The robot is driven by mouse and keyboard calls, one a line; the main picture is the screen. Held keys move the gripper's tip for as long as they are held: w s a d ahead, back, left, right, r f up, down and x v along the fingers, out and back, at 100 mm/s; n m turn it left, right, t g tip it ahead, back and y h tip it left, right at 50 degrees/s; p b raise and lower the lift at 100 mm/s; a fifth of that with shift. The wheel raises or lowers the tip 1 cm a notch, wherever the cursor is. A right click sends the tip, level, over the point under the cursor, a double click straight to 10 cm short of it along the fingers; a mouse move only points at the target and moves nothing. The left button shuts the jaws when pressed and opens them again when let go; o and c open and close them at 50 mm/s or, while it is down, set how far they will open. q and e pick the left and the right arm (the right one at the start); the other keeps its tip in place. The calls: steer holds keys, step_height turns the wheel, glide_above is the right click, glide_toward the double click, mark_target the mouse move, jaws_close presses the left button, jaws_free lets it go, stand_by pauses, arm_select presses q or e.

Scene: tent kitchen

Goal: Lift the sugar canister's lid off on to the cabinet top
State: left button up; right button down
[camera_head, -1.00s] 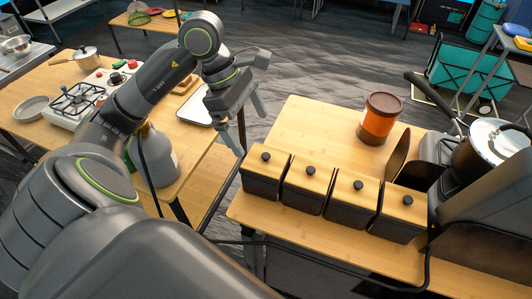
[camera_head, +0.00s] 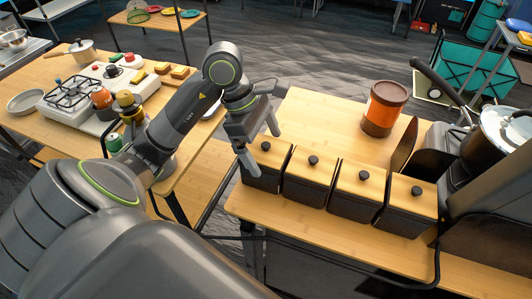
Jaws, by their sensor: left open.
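Several dark canisters with light wooden lids and black knobs stand in a row on the wooden cabinet top (camera_head: 325,122). No label is readable, so I cannot tell which holds sugar. My left gripper (camera_head: 262,151) is open and empty at the leftmost canister (camera_head: 262,179). Its fingers straddle the area of that canister's black knob in the picture; contact cannot be told. The leftmost lid (camera_head: 279,153) is on its canister and partly hidden by the fingers. The other lids (camera_head: 312,169) are also on. My right gripper is not in view.
An orange and brown jar (camera_head: 384,108) stands behind the row. A pot (camera_head: 497,132) is at the far right. A gas stove (camera_head: 82,92) sits on the left table. The cabinet top is clear behind the left canisters and along the front edge.

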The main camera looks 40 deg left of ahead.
arm_select(q)
steer(key=c, duration=1)
steer(key=shift+o, duration=0.2)
steer(key=shift+r, duration=0.2)
